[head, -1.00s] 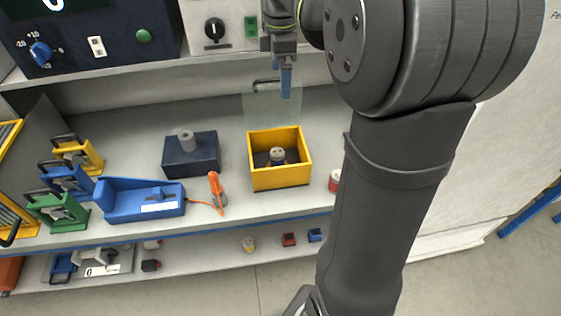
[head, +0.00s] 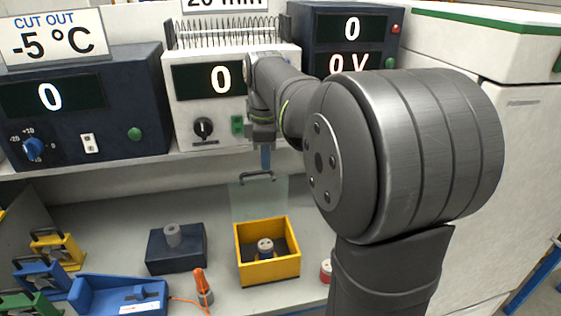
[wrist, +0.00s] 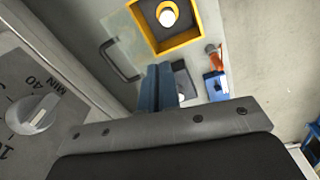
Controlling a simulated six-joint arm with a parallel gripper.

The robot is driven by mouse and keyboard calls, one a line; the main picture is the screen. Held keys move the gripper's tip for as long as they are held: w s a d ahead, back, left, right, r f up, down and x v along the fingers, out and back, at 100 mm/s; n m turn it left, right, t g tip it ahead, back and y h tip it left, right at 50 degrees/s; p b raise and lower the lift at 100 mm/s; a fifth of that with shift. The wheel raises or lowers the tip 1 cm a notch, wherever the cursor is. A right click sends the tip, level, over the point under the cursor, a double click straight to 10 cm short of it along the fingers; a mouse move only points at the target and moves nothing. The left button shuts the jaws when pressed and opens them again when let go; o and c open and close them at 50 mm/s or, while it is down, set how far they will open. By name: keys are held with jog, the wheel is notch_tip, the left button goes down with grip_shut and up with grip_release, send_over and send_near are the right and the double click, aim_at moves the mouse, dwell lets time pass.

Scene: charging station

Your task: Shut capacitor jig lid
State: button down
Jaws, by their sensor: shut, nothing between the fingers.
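The capacitor jig is a yellow open-topped box (head: 285,268) on the bench, with a grey round part (head: 265,246) inside. Its clear lid (head: 258,205) stands up at the box's back edge, so the jig is open. The lid has a dark handle (head: 246,179) at its top. My gripper (head: 266,168) is shut and empty, its blue fingers pointing down at about the handle's height. In the wrist view, the shut fingers (wrist: 158,88) appear beside the handle (wrist: 122,62), with the yellow box (wrist: 198,40) beyond. I cannot tell whether they touch the lid.
A dark block (head: 190,258) with a grey cylinder stands left of the jig. An orange-handled tool (head: 201,284) and a blue fixture (head: 120,295) are at front left. Instrument boxes, one white with a dial (head: 203,128), stand on the shelf behind.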

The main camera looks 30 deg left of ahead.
jog(key=w+a+f+m+t+y, duration=0.1)
jog(key=w+a+f+m, duration=0.1)
jog(key=m, duration=0.5)
jog(key=w+a+f+m+t+y, duration=0.1)
jog(key=w+a+f+m, duration=0.1)
jog(key=w+f+m, duration=0.2)
notch_tip(320, 180, down, 2)
jog(key=m, duration=0.4)
jog(key=shift+w+a+f+m+t+y, duration=0.25)
jog(key=shift+a+m+t+y, duration=0.05)
jog(key=shift+a, duration=0.1)
jog(key=shift+s, duration=0.1)
